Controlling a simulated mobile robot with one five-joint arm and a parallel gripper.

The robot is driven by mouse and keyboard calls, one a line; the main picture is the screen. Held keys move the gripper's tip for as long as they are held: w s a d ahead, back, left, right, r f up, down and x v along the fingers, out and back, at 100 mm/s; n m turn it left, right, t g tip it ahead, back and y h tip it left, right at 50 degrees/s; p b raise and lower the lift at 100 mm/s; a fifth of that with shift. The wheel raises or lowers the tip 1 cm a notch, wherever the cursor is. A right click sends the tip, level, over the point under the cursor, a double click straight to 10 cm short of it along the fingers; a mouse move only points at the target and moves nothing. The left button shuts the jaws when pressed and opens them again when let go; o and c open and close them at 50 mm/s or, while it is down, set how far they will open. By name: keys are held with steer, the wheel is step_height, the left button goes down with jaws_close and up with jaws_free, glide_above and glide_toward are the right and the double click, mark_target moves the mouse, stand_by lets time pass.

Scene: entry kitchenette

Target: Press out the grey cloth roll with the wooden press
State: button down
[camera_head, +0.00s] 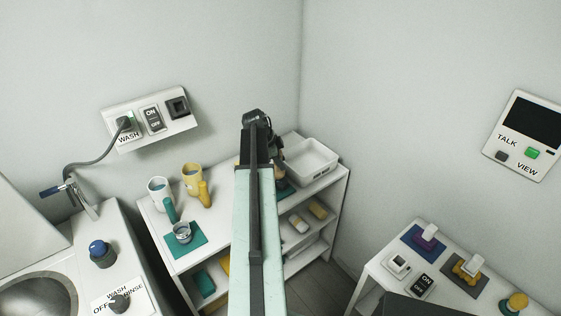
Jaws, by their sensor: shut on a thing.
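My gripper (268,156) is at the far end of my arm, above the back of the white shelf unit (212,252), just left of the white basin. My arm hides most of it. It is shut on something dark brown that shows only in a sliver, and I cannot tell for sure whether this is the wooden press. A teal mat (286,190) shows in part just below it. I cannot make out the grey cloth roll for certain. A pale roll-like thing (300,224) and a tan one (318,210) lie on the lower shelf.
The white basin (325,172) stands at the unit's right end. Two mugs (157,190), teal and mustard upright things and a metal cup (182,234) stand on its left half. The sink counter (130,250) is at left, a table (378,268) at right. Walls close behind.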

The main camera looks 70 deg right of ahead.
mark_target(281, 150)
steer(key=shift+f, duration=0.4)
step_height(281, 150, up, 10)
steer(key=p, duration=0.9)
steer(key=shift+p, duration=0.35)
steer(key=shift+f, duration=0.2)
